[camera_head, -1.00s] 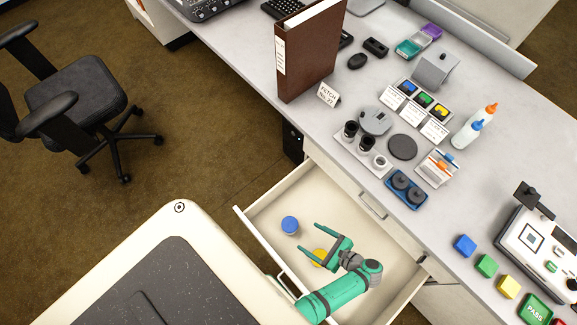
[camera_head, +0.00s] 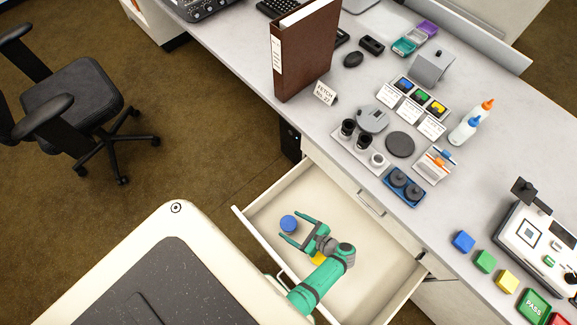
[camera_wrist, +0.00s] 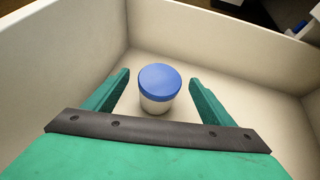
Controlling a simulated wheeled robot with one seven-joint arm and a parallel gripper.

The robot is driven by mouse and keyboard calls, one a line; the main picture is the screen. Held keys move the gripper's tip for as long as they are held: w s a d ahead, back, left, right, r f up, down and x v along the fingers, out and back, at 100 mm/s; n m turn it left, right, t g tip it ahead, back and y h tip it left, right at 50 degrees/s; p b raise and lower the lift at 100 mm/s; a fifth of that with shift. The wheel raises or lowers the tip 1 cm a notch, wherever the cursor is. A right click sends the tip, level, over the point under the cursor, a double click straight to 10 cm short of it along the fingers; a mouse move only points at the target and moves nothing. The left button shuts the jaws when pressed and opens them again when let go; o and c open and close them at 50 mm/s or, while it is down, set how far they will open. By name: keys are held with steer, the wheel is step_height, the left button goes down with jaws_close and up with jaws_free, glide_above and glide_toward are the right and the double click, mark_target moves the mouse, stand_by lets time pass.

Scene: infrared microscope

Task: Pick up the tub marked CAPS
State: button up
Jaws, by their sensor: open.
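A small white tub with a blue lid (camera_head: 288,222) stands upright in the open drawer (camera_head: 262,198). It also shows in the wrist view (camera_wrist: 159,88), its lid facing up; I can read no marking on it. My gripper (camera_head: 290,227) is open and low in the drawer, its two green fingers pointing at the blue-lidded tub. In the wrist view the tub sits between and slightly beyond the fingertips (camera_wrist: 158,77), with a gap on each side. A yellow thing (camera_head: 319,258) in the drawer is mostly hidden under my arm.
The drawer walls (camera_wrist: 62,60) rise around my gripper, with the tub near one corner. The desk (camera_head: 350,90) above carries a brown binder (camera_head: 303,50), a blue tray with dark round parts (camera_head: 404,187), bottles and coloured blocks. An office chair (camera_head: 75,100) stands at left.

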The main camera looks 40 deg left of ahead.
steer(key=c, duration=1.2)
steer(key=shift+r, duration=0.1)
